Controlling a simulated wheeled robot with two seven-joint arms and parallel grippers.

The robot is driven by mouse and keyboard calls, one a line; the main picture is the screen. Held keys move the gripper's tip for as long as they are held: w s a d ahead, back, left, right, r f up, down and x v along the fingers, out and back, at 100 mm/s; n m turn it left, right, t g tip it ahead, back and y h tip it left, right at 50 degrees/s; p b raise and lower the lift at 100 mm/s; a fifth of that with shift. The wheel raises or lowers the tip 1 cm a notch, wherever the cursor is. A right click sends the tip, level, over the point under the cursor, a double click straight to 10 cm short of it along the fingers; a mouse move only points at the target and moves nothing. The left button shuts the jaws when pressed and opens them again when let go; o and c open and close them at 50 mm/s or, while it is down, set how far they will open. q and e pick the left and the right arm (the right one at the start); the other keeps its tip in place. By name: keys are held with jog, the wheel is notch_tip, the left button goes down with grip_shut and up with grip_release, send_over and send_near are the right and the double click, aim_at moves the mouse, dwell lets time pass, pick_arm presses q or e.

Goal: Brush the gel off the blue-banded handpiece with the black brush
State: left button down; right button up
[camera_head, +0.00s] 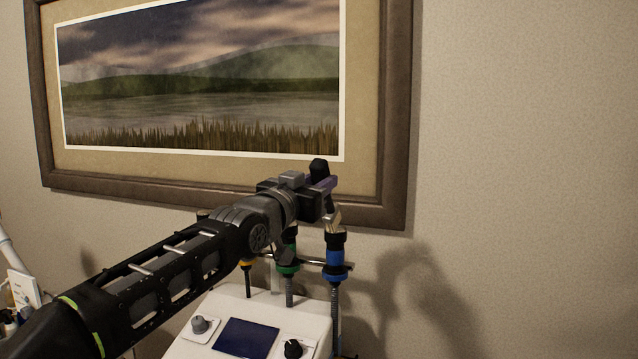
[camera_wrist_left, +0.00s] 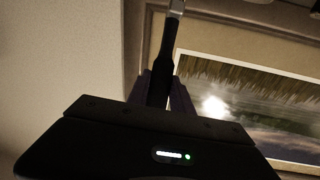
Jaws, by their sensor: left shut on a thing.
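The blue-banded handpiece (camera_head: 335,258) stands upright in the holder at the right end of the row, with black parts above and below its blue band. My left gripper (camera_head: 322,184) is above it, shut on the black brush (camera_head: 319,167). The brush handle's end sticks up above the fingers, and its pale metal part points down toward the handpiece's top. I cannot tell whether the bristles touch it. In the left wrist view, the black brush (camera_wrist_left: 168,58) runs up from between the purple fingers (camera_wrist_left: 166,92). No gel can be made out. My right gripper is out of view.
A white machine (camera_head: 258,310) with a dark screen and knobs stands below. Green-banded (camera_head: 288,268) and yellow-banded (camera_head: 247,262) handpieces stand to the left, partly hidden by my arm. A framed picture (camera_head: 395,120) hangs on the wall behind. Space to the right is clear.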

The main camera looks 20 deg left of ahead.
pick_arm(q)
jog(key=shift+w, duration=0.15)
jog(key=shift+r+p, duration=0.2)
jog(key=shift+p, duration=0.15)
dwell(0.3)
jog(key=shift+w+d+r+p, duration=0.1)
jog(key=shift+w+r+p, duration=0.05)
jog(key=shift+w+p, duration=0.65)
jog(key=shift+w, duration=0.25)
